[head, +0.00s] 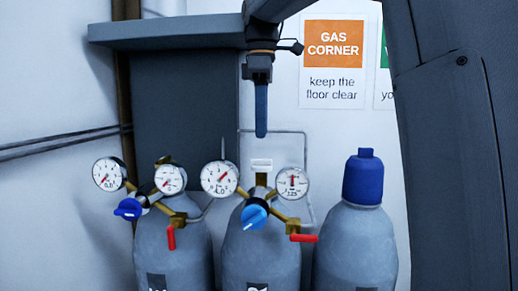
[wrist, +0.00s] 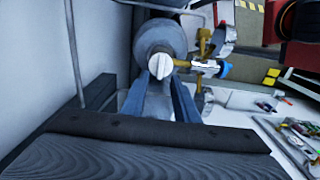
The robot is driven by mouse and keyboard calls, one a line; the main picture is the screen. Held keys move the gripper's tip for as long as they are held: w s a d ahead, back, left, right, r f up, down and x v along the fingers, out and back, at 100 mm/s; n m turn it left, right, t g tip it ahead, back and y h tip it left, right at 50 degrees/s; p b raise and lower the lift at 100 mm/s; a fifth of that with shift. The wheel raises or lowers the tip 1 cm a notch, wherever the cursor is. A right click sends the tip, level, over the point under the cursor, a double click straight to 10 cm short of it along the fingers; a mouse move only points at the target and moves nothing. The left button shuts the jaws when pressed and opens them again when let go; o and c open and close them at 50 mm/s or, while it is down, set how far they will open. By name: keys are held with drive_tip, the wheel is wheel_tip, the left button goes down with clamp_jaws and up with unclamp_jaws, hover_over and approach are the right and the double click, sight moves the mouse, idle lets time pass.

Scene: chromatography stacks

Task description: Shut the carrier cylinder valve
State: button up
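The middle grey cylinder (head: 262,262) carries a white valve handwheel (head: 261,165) on its brass neck. Its regulator has two round gauges, a light blue knob (head: 254,217) and a red lever (head: 303,238) lying level. My gripper (head: 261,134) points straight down above this handwheel, apart from it. In the wrist view, my gripper (wrist: 165,84) has its two blue-grey fingers spread with a gap between them. The white handwheel (wrist: 160,66) shows just beyond the tips. The cylinder labels are cut off, so I cannot read which is the carrier.
The left cylinder (head: 172,255) has a dark blue knob (head: 128,209) and a hanging red lever (head: 171,238). The right cylinder (head: 355,248) wears a blue cap (head: 364,177). A grey shelf (head: 165,33) juts out at upper left. A cluttered bench (wrist: 262,120) lies right in the wrist view.

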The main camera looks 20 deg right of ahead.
sight(261, 164)
drive_tip(key=shift+f+p, duration=1)
drive_tip(key=shift+f, duration=2.4)
drive_tip(key=shift+c, duration=0.4)
clamp_jaws()
